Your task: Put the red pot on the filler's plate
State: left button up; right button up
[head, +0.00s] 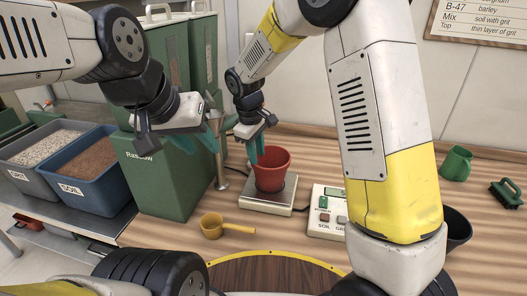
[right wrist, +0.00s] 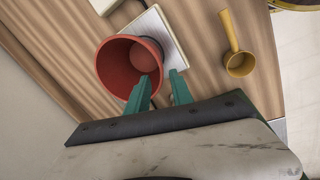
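The red pot (head: 271,170) stands upright on a pale square plate (head: 266,201) in the head view; it also shows in the right wrist view (right wrist: 115,68), empty except for a round reddish patch inside. My right gripper (head: 257,152) is at the pot's left rim. In the right wrist view its two green fingers (right wrist: 158,88) are apart, one over the pot's near rim and one beside the pot. Whether they touch the pot cannot be told. My left gripper (head: 203,143) is open and empty, beside the green cabinet, left of the pot.
A control box (head: 327,212) with buttons stands right of the plate. A yellow scoop (head: 226,226) lies in front. A green cabinet (head: 165,180) and bins of grit (head: 40,150) and soil (head: 90,165) are left.

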jog(key=s+d+r+m+t+y, duration=0.1)
jog(key=s+d+r+m, duration=0.25)
jog(key=d+r, duration=0.3)
jog(key=s+d+r+m+t+y, duration=0.1)
jog(key=s+d+r+m, duration=0.1)
jog(key=s+d+r, duration=0.4)
jog(key=s+d+r+m+t, duration=0.1)
jog(key=s+d+r+m, duration=0.1)
jog(key=s, duration=0.4)
jog(key=s+d+r+m+t+y, duration=0.1)
jog(key=s+d+r+m, duration=0.1)
jog(key=s+d+m, duration=0.2)
jog(key=s, duration=0.3)
jog(key=shift+d+r, duration=0.3)
